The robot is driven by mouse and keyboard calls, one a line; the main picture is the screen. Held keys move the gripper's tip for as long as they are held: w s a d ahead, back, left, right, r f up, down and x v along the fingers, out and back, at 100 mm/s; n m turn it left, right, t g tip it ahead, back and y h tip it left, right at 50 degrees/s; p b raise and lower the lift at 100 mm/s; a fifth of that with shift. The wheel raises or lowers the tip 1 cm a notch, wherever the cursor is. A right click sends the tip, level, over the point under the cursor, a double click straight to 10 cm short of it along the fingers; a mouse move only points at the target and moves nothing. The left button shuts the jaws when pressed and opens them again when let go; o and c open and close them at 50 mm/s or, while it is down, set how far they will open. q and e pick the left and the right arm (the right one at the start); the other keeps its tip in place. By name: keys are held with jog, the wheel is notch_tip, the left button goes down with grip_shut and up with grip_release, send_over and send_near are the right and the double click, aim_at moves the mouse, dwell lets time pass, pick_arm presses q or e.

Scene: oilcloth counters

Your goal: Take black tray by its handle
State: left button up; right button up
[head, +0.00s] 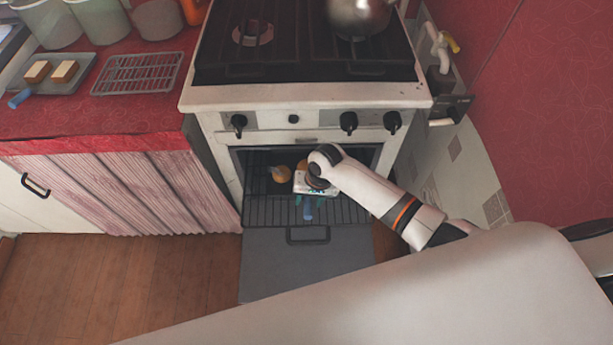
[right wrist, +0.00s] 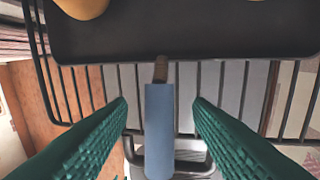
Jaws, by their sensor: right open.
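The black tray (right wrist: 190,35) lies on the oven rack with its near edge across the top of the right wrist view. A short brown neck joins it to a blue handle (right wrist: 159,130) pointing toward me; the handle also shows in the head view (head: 307,211). My right gripper (head: 311,193) reaches into the open oven from the right and hides much of the tray in the head view. In the right wrist view its green fingers (right wrist: 160,104) are open, one on each side of the handle, with gaps on both sides. My left gripper is not in view.
Rounded orange-tan food (head: 281,174) sits on the tray. The oven rack (head: 345,211) is wire, and the oven door (head: 300,265) hangs open in front. A kettle (head: 358,16) stands on the stove. The red counter (head: 75,118) at left holds another tray (head: 66,86) and a wire rack (head: 138,73).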

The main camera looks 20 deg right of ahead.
jog(key=shift+w+a+f, duration=0.1)
jog(key=shift+a+f, duration=0.05)
jog(key=shift+f, duration=0.4)
jog(key=shift+a+f, duration=0.1)
jog(key=shift+f, duration=0.45)
grip_shut()
jog(key=shift+r, duration=0.2)
